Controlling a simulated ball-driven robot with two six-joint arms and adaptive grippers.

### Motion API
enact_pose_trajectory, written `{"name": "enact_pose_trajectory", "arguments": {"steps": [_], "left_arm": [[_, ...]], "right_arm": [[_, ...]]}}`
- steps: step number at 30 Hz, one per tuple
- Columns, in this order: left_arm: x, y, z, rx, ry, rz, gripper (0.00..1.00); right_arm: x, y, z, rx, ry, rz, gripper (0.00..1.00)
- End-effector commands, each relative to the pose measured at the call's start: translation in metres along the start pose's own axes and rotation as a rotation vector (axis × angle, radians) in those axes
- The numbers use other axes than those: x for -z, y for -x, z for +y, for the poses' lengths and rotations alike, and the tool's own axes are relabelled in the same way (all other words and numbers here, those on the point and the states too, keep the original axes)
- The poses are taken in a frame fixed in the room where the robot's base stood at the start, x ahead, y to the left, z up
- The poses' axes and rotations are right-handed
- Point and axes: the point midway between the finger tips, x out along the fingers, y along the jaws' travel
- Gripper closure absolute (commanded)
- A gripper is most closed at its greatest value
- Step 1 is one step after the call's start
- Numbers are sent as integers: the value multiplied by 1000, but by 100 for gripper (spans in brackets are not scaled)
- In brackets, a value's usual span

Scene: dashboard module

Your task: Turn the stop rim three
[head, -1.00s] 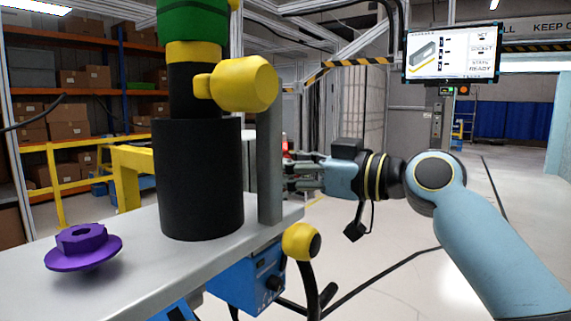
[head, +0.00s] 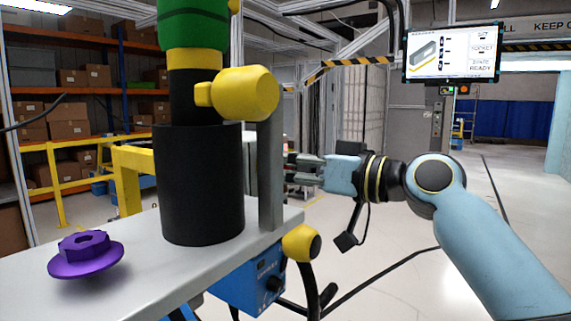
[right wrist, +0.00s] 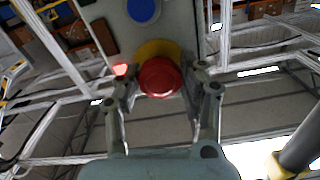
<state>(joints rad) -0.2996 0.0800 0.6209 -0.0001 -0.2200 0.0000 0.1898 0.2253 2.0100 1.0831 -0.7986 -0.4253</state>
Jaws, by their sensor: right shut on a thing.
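The red stop button (right wrist: 160,78) shows in the right wrist view, round and domed, with a yellow backing (right wrist: 157,50) behind it on a grey panel (right wrist: 112,18). My right gripper (right wrist: 161,76) has one finger on each side of the red rim and is shut on it. In the head view my right gripper (head: 297,168) reaches left behind the grey upright at the bench end. The upright hides the button there. My left gripper is not in view.
A purple flanged nut (head: 86,255) lies on the grey bench (head: 130,285). A black cylinder (head: 199,185) with yellow and green parts above stands at its right end. A blue button (right wrist: 143,10) and a glowing red lamp (right wrist: 120,70) show near the stop button.

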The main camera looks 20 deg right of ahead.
Motion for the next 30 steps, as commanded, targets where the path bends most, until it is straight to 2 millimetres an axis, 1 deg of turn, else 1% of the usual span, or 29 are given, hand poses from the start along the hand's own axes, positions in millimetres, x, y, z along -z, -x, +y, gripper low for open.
{"name": "enact_pose_trajectory", "arguments": {"steps": [6,12,28,29,30], "left_arm": [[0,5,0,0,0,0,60],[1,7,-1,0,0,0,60],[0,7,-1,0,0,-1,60],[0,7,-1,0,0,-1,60],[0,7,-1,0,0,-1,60]], "right_arm": [[1,0,0,0,-127,0,91],[0,0,0,-1,-197,0,91],[0,0,0,-1,-224,1,91],[0,0,0,-1,-224,1,57],[0,0,0,-1,-224,1,51]]}}
